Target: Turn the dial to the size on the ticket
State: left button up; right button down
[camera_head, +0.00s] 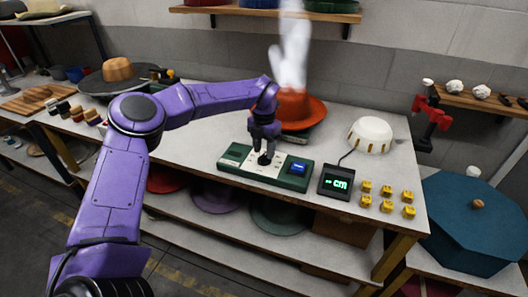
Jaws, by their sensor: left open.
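A green control panel (228,165) with a pale top plate lies on the workbench. The black dial (264,160) sits in the middle of the panel. My left gripper (264,151) points down over the dial, open, with its fingertips close around or just above the knob; I cannot tell if they touch it. A blue button or screen (298,168) is on the panel's right part. A black display box (336,183) beside the panel shows green dashes and "cm". I cannot make out a ticket or the dial's marks. My right gripper is not in view.
An orange hat (305,108) stands behind my gripper under white steam. A white dome (371,133) is cabled to the display. Several yellow blocks (387,190) lie at the bench's right. Hats and wooden blocks stand at left. The bench (190,150) left of the panel is clear.

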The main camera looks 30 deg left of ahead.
aim_at(264, 155)
pick_arm(q)
notch_tip(264, 155, up, 9)
jog(key=shift+b, duration=0.45)
jog(key=shift+s, duration=0.1)
